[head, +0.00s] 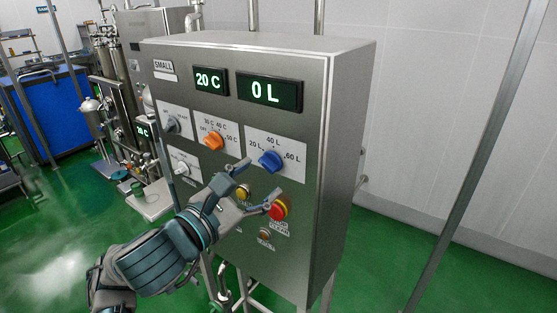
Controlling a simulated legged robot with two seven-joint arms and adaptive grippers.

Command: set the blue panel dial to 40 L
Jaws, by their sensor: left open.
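The blue dial (271,161) is on a white label plate on the front of the steel control panel (345,130). Its marks read 20 L at left, 40 L at top and 60 L at right. I cannot tell exactly which mark its pointer faces. The green display above it (270,92) reads 0 L. My left gripper (259,181) is open and empty, just below the blue dial, with its fingers spread toward the panel. It appears apart from the dial. My right gripper is not in view.
An orange dial (213,142) is left of the blue one, under a display (209,81) reading 20 C. A yellow button (243,193) and a red emergency button (279,209) are close to my left fingers. Green floor is open at right.

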